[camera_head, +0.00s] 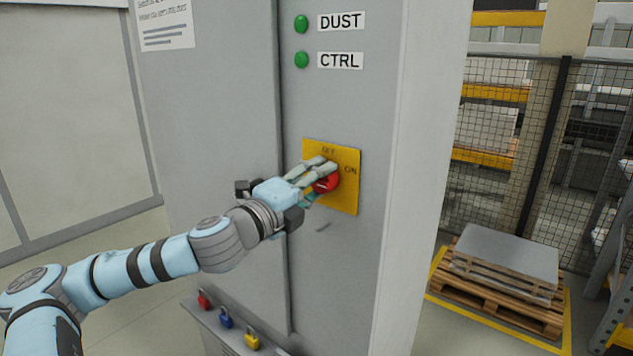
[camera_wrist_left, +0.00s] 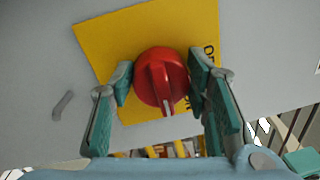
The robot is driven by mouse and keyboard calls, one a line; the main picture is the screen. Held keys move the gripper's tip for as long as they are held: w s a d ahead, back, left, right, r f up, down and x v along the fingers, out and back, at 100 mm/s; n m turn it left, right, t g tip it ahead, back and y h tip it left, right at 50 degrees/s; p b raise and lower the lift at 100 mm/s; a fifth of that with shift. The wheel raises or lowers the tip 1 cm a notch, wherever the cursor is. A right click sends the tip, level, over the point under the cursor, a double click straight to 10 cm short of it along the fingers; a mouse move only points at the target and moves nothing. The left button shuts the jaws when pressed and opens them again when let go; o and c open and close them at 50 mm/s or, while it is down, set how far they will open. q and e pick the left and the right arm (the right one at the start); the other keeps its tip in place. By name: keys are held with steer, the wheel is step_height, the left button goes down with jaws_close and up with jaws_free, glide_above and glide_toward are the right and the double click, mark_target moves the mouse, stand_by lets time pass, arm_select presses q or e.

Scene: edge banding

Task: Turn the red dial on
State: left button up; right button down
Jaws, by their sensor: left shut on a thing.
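The red dial (camera_head: 327,182) sits on a yellow plate (camera_head: 345,196) on the front of a grey cabinet. The plate is marked OFF at its top and ON at its right. My left gripper (camera_head: 320,176) is at the dial, its fingers partly hiding it in the head view. In the left wrist view the dial (camera_wrist_left: 160,78) lies between the two fingertips of my left gripper (camera_wrist_left: 163,80), which are shut on it. A pale line marks one end of the dial's raised grip. My right gripper is not in view.
Green lamps labelled DUST (camera_head: 301,24) and CTRL (camera_head: 301,60) are above the plate. Red, blue and yellow padlocks (camera_head: 226,317) stand on a ledge below. A wooden pallet (camera_head: 500,287) and mesh fence (camera_head: 500,150) are at the right.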

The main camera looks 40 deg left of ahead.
arm_select(q)
steer(key=o, duration=1.2)
